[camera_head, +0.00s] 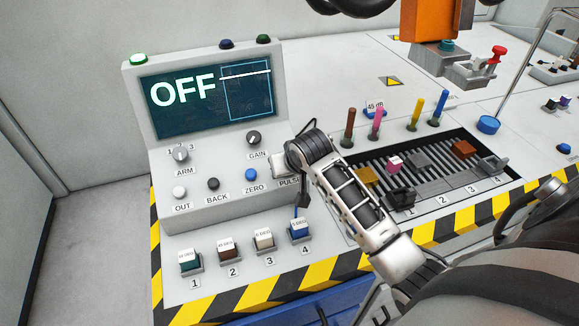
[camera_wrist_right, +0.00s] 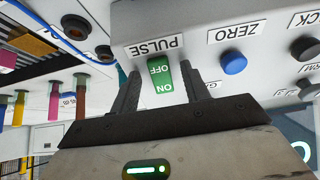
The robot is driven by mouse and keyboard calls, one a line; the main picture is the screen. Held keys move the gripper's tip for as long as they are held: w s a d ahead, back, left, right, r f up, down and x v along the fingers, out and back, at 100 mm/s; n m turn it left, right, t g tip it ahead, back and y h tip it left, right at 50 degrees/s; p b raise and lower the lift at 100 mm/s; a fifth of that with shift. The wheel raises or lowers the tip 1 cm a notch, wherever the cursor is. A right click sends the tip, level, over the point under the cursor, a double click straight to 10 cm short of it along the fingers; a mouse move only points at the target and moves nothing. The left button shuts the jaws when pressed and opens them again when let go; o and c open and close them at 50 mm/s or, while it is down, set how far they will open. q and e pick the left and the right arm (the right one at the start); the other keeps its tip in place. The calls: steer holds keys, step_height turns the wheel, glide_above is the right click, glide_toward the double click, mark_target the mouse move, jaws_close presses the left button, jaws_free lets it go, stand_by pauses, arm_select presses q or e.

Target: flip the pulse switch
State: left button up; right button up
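The pulse switch (camera_wrist_right: 160,78) is a green rocker marked OFF and ON, below the PULSE label (camera_wrist_right: 155,47) in the right wrist view. My right gripper (camera_wrist_right: 162,88) is open, with one dark finger on each side of the switch and gaps visible between them. In the head view my right gripper (camera_head: 302,192) is at the right end of the console's front face and hides the switch. The PULSE label (camera_head: 289,182) is partly covered there. The console screen (camera_head: 207,95) reads OFF. My left gripper is not in view.
A blue ZERO button (camera_head: 251,174) is left of my right gripper, with the GAIN knob (camera_head: 253,138) above. Several numbered blocks (camera_head: 264,241) stand on the ledge below. A slotted rack (camera_head: 430,175) with coloured pieces lies to the right, partly behind my arm.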

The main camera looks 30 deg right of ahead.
steer(key=v, duration=1.6)
steer(key=shift+d, duration=0.1)
